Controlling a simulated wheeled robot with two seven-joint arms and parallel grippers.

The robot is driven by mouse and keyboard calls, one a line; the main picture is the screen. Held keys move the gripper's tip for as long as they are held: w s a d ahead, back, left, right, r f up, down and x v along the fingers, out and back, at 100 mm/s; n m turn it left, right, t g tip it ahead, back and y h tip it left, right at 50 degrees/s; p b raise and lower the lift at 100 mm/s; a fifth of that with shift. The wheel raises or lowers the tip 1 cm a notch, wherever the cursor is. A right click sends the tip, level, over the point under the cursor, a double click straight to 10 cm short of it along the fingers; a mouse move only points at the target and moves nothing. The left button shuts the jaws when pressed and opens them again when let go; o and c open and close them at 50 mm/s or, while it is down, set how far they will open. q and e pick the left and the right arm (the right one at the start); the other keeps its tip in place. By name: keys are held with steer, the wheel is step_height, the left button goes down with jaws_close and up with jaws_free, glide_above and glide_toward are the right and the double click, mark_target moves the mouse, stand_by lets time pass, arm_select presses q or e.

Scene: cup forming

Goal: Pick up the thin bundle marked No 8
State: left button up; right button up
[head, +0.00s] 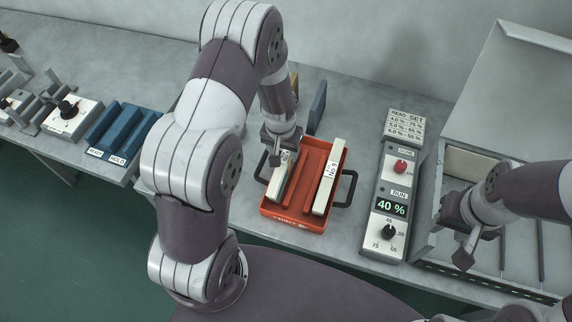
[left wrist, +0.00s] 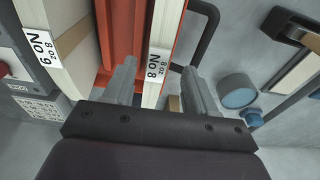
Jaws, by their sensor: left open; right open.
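The thin bundle marked No 8 (head: 281,181) is a pale slab standing on edge in the left side of the red tray (head: 300,239). In the left wrist view its white label reads "8 oz No 8" on the bundle (left wrist: 155,78). My left gripper (head: 279,152) is over its far end, open, with the bundle lying between the two fingers in the left wrist view (left wrist: 158,82). I cannot tell whether the fingers touch it. A thicker bundle marked No 9 (head: 329,178) stands in the tray's right side. My right gripper (head: 464,236) is open at the right, away from the tray.
The tray has dark handles (head: 347,189) at its sides. A control panel (head: 389,222) showing 40 % stands right of the tray. A large open-lidded box (head: 509,105) is further right. Blue holders (head: 124,131) stand at left. A blue upright plate (head: 317,107) is behind the tray.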

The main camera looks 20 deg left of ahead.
mark_target(285, 157)
arm_select(q)
steer(key=f, duration=0.1)
steer(key=f+p, duration=0.1)
steer(key=f, duration=0.3)
steer(key=shift+w+d+f+p, duration=0.1)
steer(key=shift+w+d+p, duration=0.05)
steer(key=shift+d+p, duration=0.15)
steer(key=shift+a+f, duration=0.15)
steer(key=shift+f, duration=0.35)
jaws_close()
steer(key=shift+r, duration=0.1)
